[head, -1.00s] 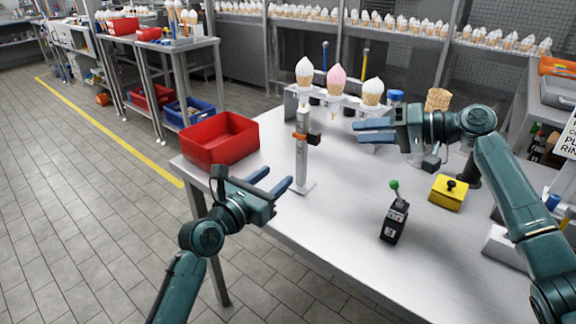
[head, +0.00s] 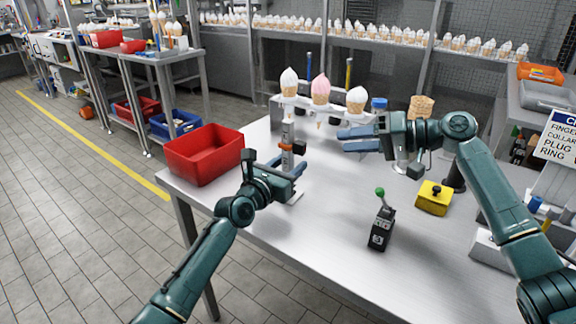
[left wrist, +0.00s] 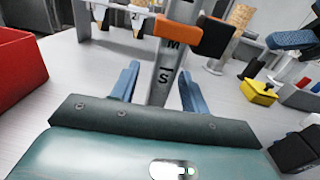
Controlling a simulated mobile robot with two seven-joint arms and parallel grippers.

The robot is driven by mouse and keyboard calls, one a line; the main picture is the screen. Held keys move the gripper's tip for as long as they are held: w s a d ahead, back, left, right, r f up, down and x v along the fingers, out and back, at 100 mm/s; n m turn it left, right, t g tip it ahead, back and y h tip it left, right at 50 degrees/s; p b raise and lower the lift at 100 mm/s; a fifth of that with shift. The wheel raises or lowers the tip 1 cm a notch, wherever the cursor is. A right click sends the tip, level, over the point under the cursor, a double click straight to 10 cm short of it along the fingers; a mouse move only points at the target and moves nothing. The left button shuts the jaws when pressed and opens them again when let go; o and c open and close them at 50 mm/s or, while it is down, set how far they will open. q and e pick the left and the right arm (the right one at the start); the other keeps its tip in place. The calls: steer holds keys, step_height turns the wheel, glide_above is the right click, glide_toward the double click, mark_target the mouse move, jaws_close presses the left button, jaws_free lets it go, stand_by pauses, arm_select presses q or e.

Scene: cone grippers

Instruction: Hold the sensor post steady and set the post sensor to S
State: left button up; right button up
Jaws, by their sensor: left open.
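The sensor post (head: 287,131) stands upright on the table, and in the left wrist view its grey face (left wrist: 159,88) shows the letters M and S. The post sensor, an orange clamp (head: 285,147) with a black block, sits around the post. In the left wrist view the orange clamp (left wrist: 192,34) is at the M, above the S mark. My left gripper (head: 288,166) is open, its blue fingers on either side of the post below the sensor; in the wrist view (left wrist: 158,90) gaps show. My right gripper (head: 346,140) is open and empty, right of the post.
A red bin (head: 204,156) stands left of the post. Behind it is a rack with ice-cream cones (head: 321,90). A black box with a green-knobbed lever (head: 381,228) and a yellow box (head: 433,200) stand to the right. The table front is clear.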

arm_select(q)
steer(key=shift+c, duration=0.5)
jaws_close()
arm_select(e)
steer(key=shift+o, duration=0.4)
steer(key=n+g+h, duration=0.3)
steer(key=n+h, duration=0.6)
steer(key=h, duration=0.1)
glide_toward(302, 143)
steer(key=x, duration=0.9)
steer(key=shift+f, duration=0.15)
steer(key=shift+c, duration=0.2)
jaws_close()
